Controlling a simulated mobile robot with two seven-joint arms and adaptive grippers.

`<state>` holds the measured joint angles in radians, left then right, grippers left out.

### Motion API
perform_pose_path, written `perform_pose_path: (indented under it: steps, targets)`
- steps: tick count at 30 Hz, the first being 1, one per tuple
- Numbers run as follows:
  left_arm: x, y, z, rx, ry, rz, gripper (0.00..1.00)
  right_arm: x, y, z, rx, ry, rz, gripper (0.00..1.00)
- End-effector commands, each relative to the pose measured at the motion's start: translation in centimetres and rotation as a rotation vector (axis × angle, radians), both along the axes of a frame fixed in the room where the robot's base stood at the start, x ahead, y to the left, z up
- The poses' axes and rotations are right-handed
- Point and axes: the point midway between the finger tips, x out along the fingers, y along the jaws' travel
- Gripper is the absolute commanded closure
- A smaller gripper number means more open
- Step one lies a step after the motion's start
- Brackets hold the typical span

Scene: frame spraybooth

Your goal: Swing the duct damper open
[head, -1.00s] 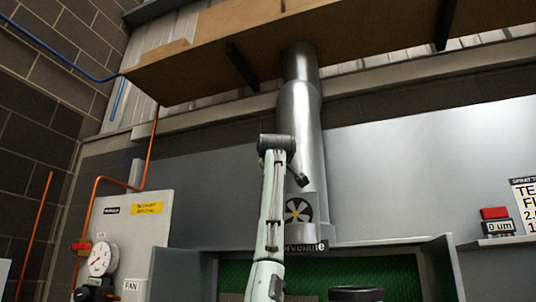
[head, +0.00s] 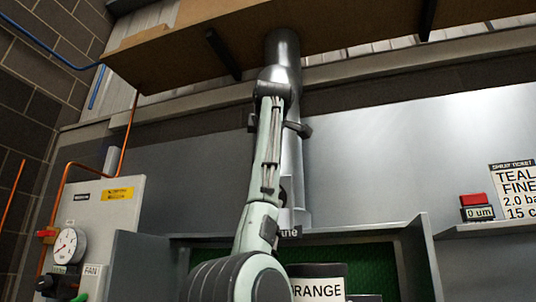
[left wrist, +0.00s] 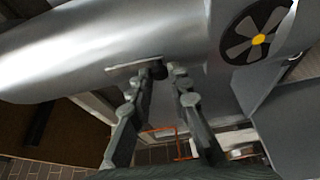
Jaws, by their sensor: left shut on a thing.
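The silver duct (head: 291,165) rises from the booth to the wooden canopy, partly behind my left arm. In the left wrist view the duct (left wrist: 100,45) runs across the top, with a pale narrow slot (left wrist: 130,63) in its side. A dark damper lever (left wrist: 158,70) stands out at the slot's end. My left gripper (left wrist: 157,80) has its two fingers around this lever and is shut on it; the exact contact is hard to see. In the head view the wrist is raised in front of the duct, and the fingers are mostly hidden. My right gripper is in neither view.
A grey control box (head: 100,215) with a gauge (head: 68,246) stands left. A shelf (head: 480,229) with a red-topped block (head: 476,207) is right. An ORANGE-labelled can (head: 318,287) stands below.

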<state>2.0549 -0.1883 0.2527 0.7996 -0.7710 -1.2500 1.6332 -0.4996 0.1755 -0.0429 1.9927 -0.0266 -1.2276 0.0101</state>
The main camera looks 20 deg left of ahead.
Motion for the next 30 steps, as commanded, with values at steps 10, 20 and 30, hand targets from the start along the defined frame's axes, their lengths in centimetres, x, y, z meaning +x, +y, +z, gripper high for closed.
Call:
perform_pose_path:
  steps: [10, 20, 30]
  targets:
    - [-0.16, 0.1, 0.02, -0.009, -0.001, 0.0, 1.0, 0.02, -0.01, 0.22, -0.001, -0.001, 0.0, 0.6]
    - [-0.15, 0.03, 0.03, -0.007, -0.001, 0.0, 0.62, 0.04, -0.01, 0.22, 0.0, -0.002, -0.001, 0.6]
    - [-0.12, -0.03, 0.04, -0.005, -0.001, -0.001, 0.62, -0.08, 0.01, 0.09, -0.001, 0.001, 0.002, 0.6]
